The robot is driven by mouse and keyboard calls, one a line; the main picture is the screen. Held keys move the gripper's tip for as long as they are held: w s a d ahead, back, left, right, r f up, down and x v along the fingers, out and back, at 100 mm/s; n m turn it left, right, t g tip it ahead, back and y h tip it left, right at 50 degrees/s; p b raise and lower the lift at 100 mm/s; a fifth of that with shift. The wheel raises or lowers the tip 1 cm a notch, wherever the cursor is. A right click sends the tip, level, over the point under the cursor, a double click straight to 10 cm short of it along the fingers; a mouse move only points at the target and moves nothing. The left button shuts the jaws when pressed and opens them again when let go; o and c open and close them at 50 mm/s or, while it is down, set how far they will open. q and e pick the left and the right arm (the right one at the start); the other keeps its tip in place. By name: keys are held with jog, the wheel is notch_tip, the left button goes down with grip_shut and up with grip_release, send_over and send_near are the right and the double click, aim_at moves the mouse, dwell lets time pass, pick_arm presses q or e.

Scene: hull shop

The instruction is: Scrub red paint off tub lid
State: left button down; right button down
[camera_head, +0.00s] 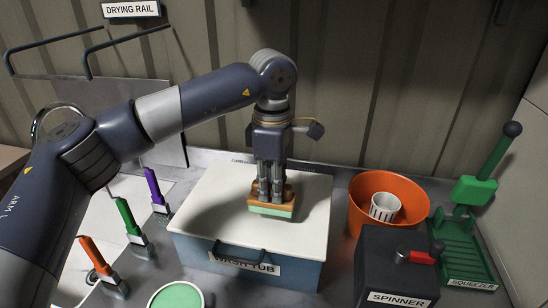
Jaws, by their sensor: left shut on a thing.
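The wash tub (235,262) stands in the middle of the bench, blue-grey with a black handle and a "WASH TUB" label. Its pale lid (222,205) is on. My left gripper (270,190) points straight down over the right half of the lid. It is shut on a scrubbing block (271,208), orange-brown on top with a light green underside. The block is on or just above the lid; I cannot tell if they touch. No red paint shows on the visible lid; the part under the block is hidden. My right gripper is not in view.
Orange bucket (362,221) with a white striped cup (384,207), black spinner (385,265) and green squeezer (465,245) stand right. Purple (154,187), green (126,216) and orange (95,257) handled tools stand left. A green-filled round dish (176,296) is in front.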

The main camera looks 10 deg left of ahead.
pick_arm(q)
jog(key=shift+r, duration=0.6)
notch_tip(320, 180, up, 2)
jog(key=shift+d+r+p, duration=0.15)
jog(key=shift+p, duration=0.65)
jog(key=shift+r, duration=0.4)
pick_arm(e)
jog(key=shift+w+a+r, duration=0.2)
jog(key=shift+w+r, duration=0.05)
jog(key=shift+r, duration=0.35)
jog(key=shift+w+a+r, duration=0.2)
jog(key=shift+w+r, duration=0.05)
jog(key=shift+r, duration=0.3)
pick_arm(q)
jog(key=shift+f, duration=0.1)
